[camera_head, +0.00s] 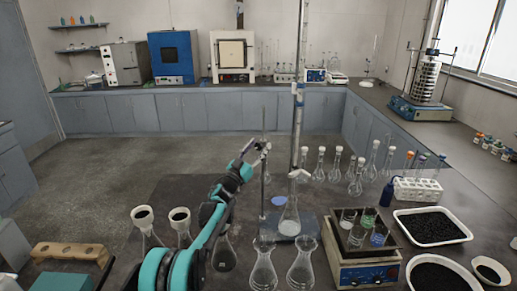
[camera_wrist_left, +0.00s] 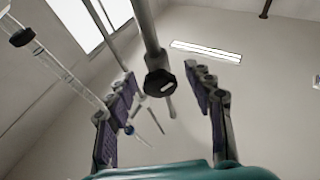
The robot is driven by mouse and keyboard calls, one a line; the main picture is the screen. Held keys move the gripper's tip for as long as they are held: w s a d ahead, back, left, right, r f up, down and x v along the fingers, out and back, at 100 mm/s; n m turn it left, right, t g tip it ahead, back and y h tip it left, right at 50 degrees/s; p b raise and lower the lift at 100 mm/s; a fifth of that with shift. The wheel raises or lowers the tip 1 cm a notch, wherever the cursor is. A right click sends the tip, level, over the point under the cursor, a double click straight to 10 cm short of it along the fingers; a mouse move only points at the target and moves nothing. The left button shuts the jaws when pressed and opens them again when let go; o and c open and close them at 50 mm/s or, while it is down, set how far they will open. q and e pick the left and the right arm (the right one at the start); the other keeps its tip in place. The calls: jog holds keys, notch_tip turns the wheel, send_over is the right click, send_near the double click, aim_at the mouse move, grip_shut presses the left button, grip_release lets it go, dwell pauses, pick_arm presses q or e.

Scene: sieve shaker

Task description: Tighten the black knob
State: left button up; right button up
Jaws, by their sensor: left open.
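The black knob (camera_wrist_left: 160,83) shows in the left wrist view on a grey metal rod, end-on to the camera. My left gripper (camera_wrist_left: 166,76) is open, with one finger on each side of the knob and a visible gap on both sides. In the head view my left gripper (camera_head: 261,147) is beside the upright metal rod of a stand, above the bench. The knob is too small to make out clearly in the head view. My right gripper is not in view.
A flask (camera_head: 289,219) stands on the stand's base under a tall glass column (camera_head: 298,115). Two flasks (camera_head: 263,269) stand in front. A blue-fronted box (camera_head: 366,272) with beakers is at right. A sieve shaker (camera_head: 420,108) stands on the far right bench.

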pick_arm(q)
jog(key=shift+c, duration=0.3)
jog(key=c, duration=1.1)
jog(key=shift+m+g+h, duration=0.4)
jog(key=shift+m, duration=0.7)
jog(key=shift+c, duration=0.2)
jog(key=o, duration=1.2)
jog(key=v, duration=1.1)
jog(key=shift+s+a+f, duration=0.2)
jog(key=shift+s+a, duration=0.05)
jog(key=shift+s, duration=0.05)
